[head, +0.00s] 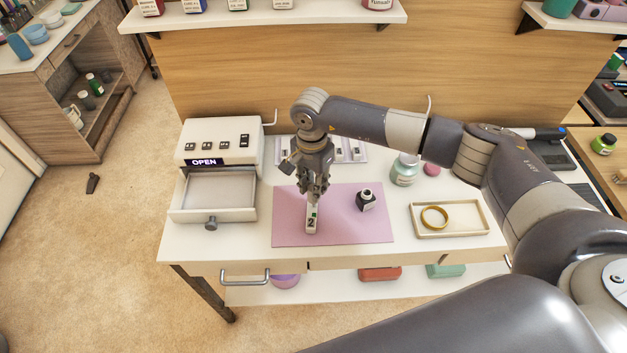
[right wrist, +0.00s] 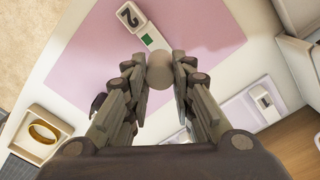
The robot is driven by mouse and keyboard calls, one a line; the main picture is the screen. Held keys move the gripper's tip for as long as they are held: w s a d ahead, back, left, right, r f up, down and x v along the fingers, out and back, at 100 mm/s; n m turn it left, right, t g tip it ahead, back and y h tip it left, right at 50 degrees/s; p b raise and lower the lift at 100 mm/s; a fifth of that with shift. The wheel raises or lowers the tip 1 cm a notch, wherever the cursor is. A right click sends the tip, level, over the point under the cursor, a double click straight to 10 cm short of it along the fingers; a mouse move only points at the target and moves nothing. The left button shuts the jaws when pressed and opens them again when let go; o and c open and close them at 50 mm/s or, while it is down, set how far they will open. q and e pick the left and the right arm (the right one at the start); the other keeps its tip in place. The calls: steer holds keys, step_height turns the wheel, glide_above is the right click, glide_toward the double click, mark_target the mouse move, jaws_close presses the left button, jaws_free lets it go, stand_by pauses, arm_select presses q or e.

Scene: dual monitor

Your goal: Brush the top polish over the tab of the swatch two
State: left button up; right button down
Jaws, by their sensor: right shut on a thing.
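The swatch (head: 311,219) marked "2" lies on the pink mat (head: 345,232). In the right wrist view the swatch (right wrist: 130,17) shows its number and a green patch (right wrist: 148,39). My right gripper (head: 313,194) is above the far end of the swatch, shut on a round grey-beige handle (right wrist: 160,70) seen end-on, probably the polish brush. Its bristles are hidden, so I cannot tell whether it touches the tab. A dark bottle (head: 366,201) with a pale neck stands on the mat to the right. My left gripper is not in view.
A white lamp box (head: 218,145) reading "OPEN" with its drawer (head: 212,213) out stands at left. A swatch rack (head: 355,155) is behind my right gripper. A jar (head: 404,170) and a tray (head: 450,231) with a gold ring (head: 434,217) are at right.

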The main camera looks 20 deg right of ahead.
steer(key=shift+s+a, duration=0.1)
steer(key=shift+s, duration=0.25)
steer(key=shift+s, duration=0.1)
steer(key=shift+s+a, duration=0.2)
steer(key=shift+s, duration=0.25)
steer(key=shift+s+a, duration=0.2)
steer(key=shift+s, duration=0.35)
steer(key=shift+w+a, duration=0.1)
steer(key=shift+a, duration=0.05)
steer(key=shift+w+b, duration=0.1)
steer(key=shift+b, duration=0.25)
steer(key=shift+w, duration=0.1)
steer(key=shift+w+d+b, duration=0.35)
steer(key=shift+w+b, duration=0.45)
steer(key=shift+b, duration=0.15)
steer(key=shift+w+d+b, duration=0.35)
steer(key=shift+w+b, duration=0.45)
steer(key=shift+b, duration=0.1)
